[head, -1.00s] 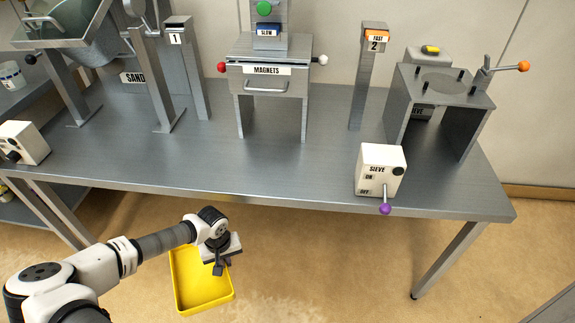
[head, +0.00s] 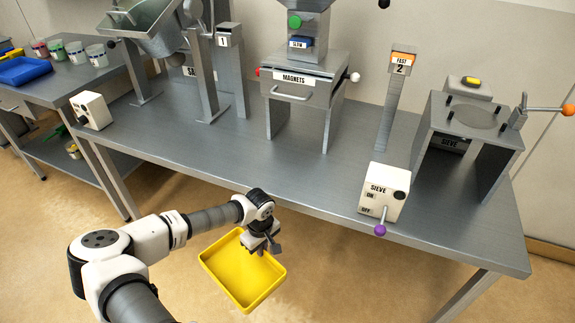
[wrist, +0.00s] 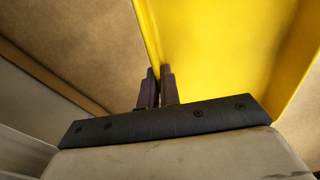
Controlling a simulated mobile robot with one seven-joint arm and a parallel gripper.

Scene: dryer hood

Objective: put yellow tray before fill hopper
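The yellow tray (head: 243,272) is a shallow rectangular tray, held above the floor in front of the table, with its open side up. My gripper (head: 262,243) is at its far right edge, shut on the rim. In the wrist view the tray (wrist: 215,50) fills the upper right, and its wall runs down between the two close-set fingertips (wrist: 158,78) of my gripper. The tray looks empty. I cannot tell for sure which part is the hopper; a tilted metal bin (head: 150,28) stands on legs at the table's back left.
The metal table (head: 290,178) has a clear front strip. On it stand the magnets unit (head: 300,85), post 1 (head: 230,70), post 2 (head: 397,100), the sieve stand (head: 470,118) and the sieve switch box (head: 384,188). A side table at left holds blue trays (head: 24,71) and cups (head: 75,52).

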